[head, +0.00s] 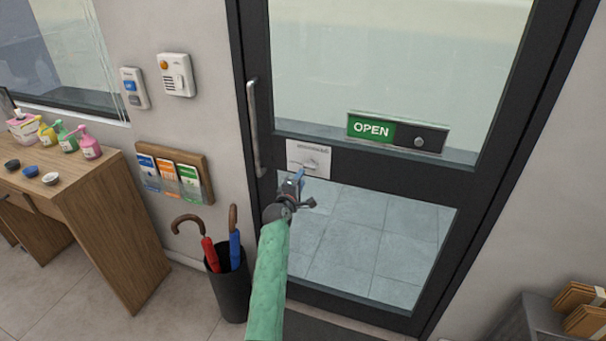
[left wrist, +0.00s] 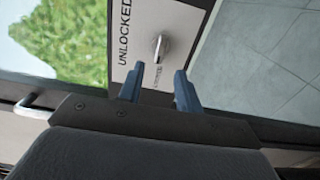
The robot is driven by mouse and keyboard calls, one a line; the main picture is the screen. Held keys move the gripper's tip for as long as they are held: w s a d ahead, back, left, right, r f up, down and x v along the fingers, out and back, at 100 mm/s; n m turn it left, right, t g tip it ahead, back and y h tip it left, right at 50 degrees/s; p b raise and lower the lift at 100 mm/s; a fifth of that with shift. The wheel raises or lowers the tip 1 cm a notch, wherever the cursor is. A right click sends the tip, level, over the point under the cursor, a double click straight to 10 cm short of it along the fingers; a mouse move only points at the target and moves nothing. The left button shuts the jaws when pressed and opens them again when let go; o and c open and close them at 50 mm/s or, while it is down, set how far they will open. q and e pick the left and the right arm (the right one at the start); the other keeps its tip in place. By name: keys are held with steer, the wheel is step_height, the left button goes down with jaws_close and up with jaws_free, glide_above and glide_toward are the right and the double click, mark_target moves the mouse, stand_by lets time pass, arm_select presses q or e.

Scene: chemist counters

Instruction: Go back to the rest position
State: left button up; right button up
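My left gripper (head: 298,180), on an arm in a green sleeve, is raised in front of the glass door, just below the white lock plate (head: 304,150). In the left wrist view its two blue fingers (left wrist: 159,72) are apart with nothing held between them. The metal turn knob (left wrist: 161,47) on the plate is just beyond the fingertips and looks clear of them. The word UNLOCKED shows on the plate (left wrist: 126,62) beside the knob. My right gripper is in neither view.
The dark-framed door (head: 390,175) looks shut, with a vertical handle (head: 253,130) and a green OPEN sign (head: 371,129). A black umbrella stand (head: 232,292) is left of my arm. A leaflet rack (head: 207,178) and wooden counter (head: 120,220) are farther left. A grey unit (head: 520,325) stands lower right.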

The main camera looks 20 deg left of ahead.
arm_select(q)
steer(key=shift+s, duration=0.2)
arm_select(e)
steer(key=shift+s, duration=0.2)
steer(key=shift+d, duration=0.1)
